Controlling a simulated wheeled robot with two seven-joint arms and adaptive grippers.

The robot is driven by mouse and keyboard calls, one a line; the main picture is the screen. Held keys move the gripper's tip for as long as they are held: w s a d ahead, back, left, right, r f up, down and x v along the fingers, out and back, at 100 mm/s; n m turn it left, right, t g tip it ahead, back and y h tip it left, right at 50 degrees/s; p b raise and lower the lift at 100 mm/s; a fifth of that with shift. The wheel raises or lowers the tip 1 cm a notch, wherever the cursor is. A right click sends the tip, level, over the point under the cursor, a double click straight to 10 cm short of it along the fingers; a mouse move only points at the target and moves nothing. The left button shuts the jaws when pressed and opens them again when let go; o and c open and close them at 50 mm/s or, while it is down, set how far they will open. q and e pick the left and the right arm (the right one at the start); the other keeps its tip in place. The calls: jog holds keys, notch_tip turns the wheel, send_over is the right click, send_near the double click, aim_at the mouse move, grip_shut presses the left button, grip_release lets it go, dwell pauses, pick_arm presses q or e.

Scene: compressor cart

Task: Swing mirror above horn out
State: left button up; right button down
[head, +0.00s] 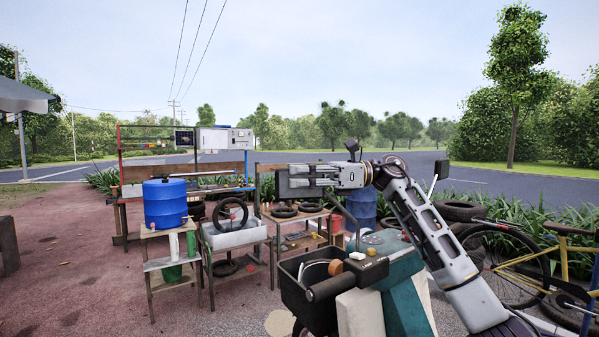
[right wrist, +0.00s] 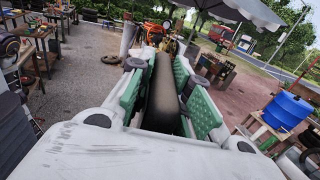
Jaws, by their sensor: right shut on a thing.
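The scooter (head: 392,300) stands low in the head view, teal and pale, with a black grip (head: 330,286) and a dark switch box (head: 368,268) with an orange button. A dark flat mirror (head: 283,189) stands above and left of these, its stem running down toward the handlebar. My right gripper (head: 297,180) reaches in from the right and is shut on this mirror, its fingers covering part of it. In the right wrist view the mirror (right wrist: 162,90) shows as a dark slab between the green finger pads. My left gripper is out of view.
A second mirror (head: 441,168) rises at the scooter's right side. A black basket (head: 306,306) sits in front of the handlebar. Workbenches with tyres (head: 284,212) and a blue barrel (head: 165,203) stand behind. A bicycle (head: 505,262) is at the right.

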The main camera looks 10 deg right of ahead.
jog(key=shift+s+d+n+g+p, duration=0.1)
jog(key=shift+s+n+g+p, duration=0.1)
jog(key=shift+s+n+g, duration=0.9)
jog(key=shift+s+d+n+g+p, duration=0.15)
jog(key=shift+s+n+g, duration=0.35)
jog(key=shift+s+g, duration=0.65)
jog(key=shift+w+a+g, duration=0.1)
jog(key=shift+w+g, duration=0.15)
jog(key=c, duration=1.3)
grip_release()
jog(key=shift+r+v, duration=0.2)
jog(key=shift+v, duration=5.85)
jog(key=shift+f, duration=0.1)
